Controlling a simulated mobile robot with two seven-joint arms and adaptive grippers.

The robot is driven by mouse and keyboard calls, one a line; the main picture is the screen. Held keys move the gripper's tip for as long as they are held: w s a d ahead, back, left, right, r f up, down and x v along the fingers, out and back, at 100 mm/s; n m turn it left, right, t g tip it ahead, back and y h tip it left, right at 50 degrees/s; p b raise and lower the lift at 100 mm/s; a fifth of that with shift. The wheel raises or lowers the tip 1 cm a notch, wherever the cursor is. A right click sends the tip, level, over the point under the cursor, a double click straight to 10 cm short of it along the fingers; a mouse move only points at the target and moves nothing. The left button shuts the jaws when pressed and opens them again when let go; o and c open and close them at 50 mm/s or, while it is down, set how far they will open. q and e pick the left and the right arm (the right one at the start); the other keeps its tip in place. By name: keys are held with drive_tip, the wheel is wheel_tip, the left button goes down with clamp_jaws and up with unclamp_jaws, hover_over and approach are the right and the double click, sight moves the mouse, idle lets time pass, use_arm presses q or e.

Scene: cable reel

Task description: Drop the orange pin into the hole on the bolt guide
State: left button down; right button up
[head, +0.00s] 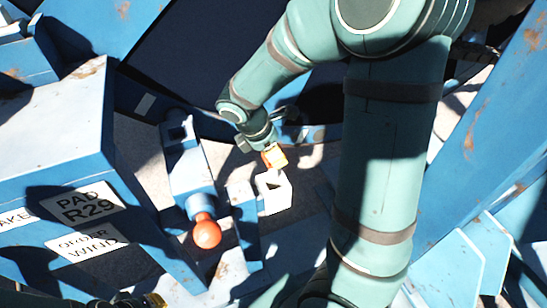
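The orange pin (275,157) is at the tip of my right gripper (267,146), which appears shut on it. The pin shows as a small, slightly tilted orange block. Just below it in the picture is a white, box-shaped piece, apparently the bolt guide (279,201), with a dark opening in its top. The pin appears above the guide's far edge and outside the opening; I cannot tell the exact gap. The fingers are small and partly hidden by the wrist.
A red-orange ball knob (206,232) on a blue-grey cylinder stands left of the guide. A large blue housing (60,135) with "PAD R29" and "WIND" labels fills the left side. Blue beams (500,120) stand at the right. My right arm covers much of the centre right.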

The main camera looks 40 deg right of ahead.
use_arm(q)
drive_tip(key=shift+r, duration=0.2)
use_arm(e)
drive_tip(key=shift+r, duration=0.35)
drive_tip(key=shift+r+p, duration=0.65)
drive_tip(key=shift+p, duration=0.2)
use_arm(q)
drive_tip(key=shift+r, duration=0.65)
